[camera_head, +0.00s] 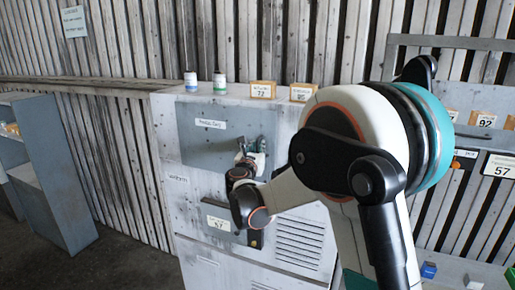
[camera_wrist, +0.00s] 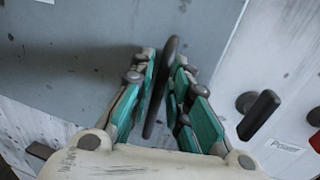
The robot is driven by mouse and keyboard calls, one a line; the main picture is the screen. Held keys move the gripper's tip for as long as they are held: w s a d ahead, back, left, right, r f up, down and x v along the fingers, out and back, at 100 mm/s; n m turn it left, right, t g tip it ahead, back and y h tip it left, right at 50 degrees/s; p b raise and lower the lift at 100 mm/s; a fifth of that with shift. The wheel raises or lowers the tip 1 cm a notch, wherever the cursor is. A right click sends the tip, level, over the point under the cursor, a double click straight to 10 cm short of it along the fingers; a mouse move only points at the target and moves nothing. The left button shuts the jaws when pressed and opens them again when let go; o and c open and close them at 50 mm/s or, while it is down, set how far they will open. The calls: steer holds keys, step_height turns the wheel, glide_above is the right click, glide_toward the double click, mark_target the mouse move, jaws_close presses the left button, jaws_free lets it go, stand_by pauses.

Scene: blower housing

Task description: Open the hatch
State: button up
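The hatch is a grey panel with a white label on the upper front of the pale housing, in the head view (camera_head: 205,145). It looks flush with the front. In the wrist view the hatch (camera_wrist: 80,65) fills the upper left, and its dark bar-like handle (camera_wrist: 160,90) stands near its right edge. My gripper (camera_wrist: 165,62) has its green-padded fingers on either side of the handle, with narrow gaps seeming to show. In the head view my gripper (camera_head: 250,148) is at the hatch's right side; the arm and fingers mostly hide the handle there.
A dark knob (camera_wrist: 258,115) marked Power is right of the hatch. A blue-grey shelf (camera_head: 50,180) is at the left, with open floor between.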

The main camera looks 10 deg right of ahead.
jaws_close()
steer(key=shift+s+a, duration=0.1)
